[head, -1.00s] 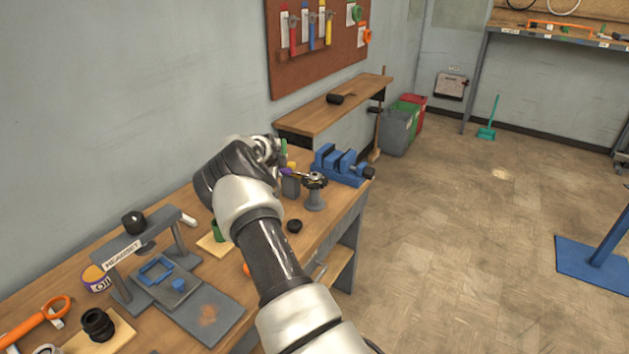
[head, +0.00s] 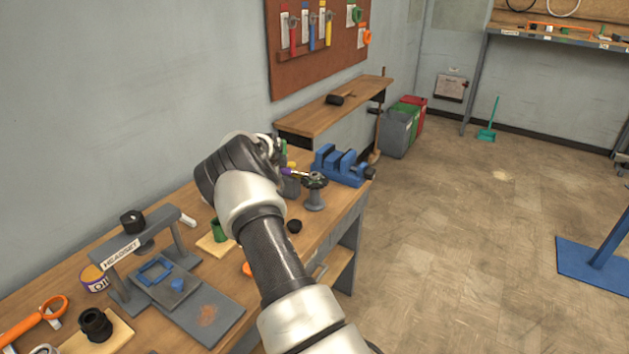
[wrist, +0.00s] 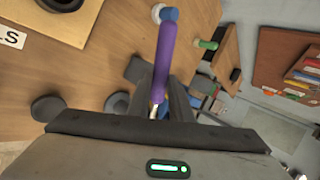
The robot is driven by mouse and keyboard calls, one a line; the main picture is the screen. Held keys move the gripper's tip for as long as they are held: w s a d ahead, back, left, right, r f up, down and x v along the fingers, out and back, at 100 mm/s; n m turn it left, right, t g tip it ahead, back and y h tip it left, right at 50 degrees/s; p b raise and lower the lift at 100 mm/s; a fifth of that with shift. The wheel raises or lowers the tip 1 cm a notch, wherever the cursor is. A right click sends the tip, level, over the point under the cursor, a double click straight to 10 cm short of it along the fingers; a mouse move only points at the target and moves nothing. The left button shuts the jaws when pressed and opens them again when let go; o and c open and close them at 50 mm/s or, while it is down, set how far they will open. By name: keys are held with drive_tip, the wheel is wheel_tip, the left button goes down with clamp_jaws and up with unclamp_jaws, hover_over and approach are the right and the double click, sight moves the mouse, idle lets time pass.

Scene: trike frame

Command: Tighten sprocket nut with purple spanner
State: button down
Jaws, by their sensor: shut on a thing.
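The purple spanner (wrist: 164,50) is in my gripper (wrist: 161,88), its handle between the shut fingers in the wrist view. In the head view a short purple piece of the spanner (head: 287,171) shows beside my wrist. Its metal shaft points right, to the top of the sprocket (head: 315,180), which sits on a grey stand (head: 314,200) on the workbench. The spanner's tip appears at the sprocket, but I cannot tell whether it is seated on the nut. The nut is too small to make out.
A blue vise (head: 342,166) stands just behind the sprocket. A black ring (head: 294,226) lies in front of the stand. A pegboard (head: 318,42) hangs behind.

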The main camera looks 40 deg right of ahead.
drive_tip(key=shift+s+d+n+b, duration=0.2)
drive_tip(key=shift+s+n+b, duration=0.1)
drive_tip(key=shift+s+b, duration=0.1)
drive_tip(key=c, duration=2.2)
unclamp_jaws()
drive_tip(key=shift+r, duration=0.1)
clamp_jaws()
drive_tip(key=shift+w+a+r, duration=0.1)
drive_tip(key=shift+r, duration=0.05)
